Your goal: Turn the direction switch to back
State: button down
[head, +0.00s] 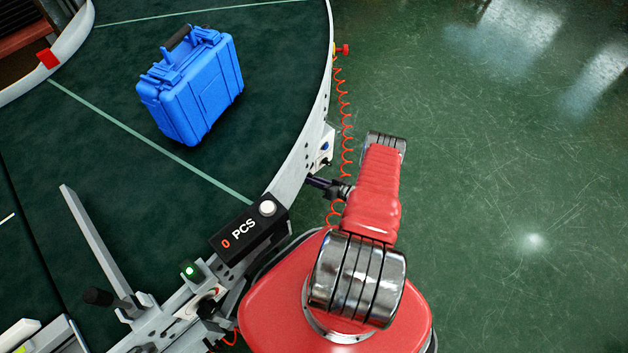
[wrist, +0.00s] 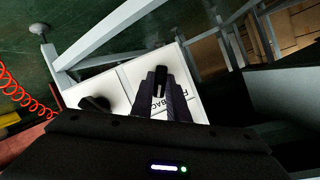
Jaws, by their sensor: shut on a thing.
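The direction switch (wrist: 160,76) is a dark knob on a white panel (wrist: 132,76) in the wrist view. Printed letters beside it are partly covered; "BAC" and an "F" can be read. My gripper (wrist: 161,90) has its two dark fingers on either side of the knob and is shut on it. The fingers hide much of the knob, so its exact turn is hard to tell. In the head view my gripper (head: 318,183) reaches the conveyor's outer side, and the switch is hidden there.
A second black knob (wrist: 95,104) sits on the same panel, left of my gripper. A blue case (head: 192,85) stands on the curved green conveyor belt (head: 110,90). A counter box (head: 248,230) reads "0 PCS". A red coiled cable (head: 345,110) hangs nearby. The floor at right is clear.

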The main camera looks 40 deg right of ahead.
jog(key=shift+d, duration=0.1)
jog(key=c, duration=1.7)
grip_release()
jog(key=v, duration=1.3)
jog(key=shift+s+r, duration=0.15)
jog(key=shift+s, duration=0.2)
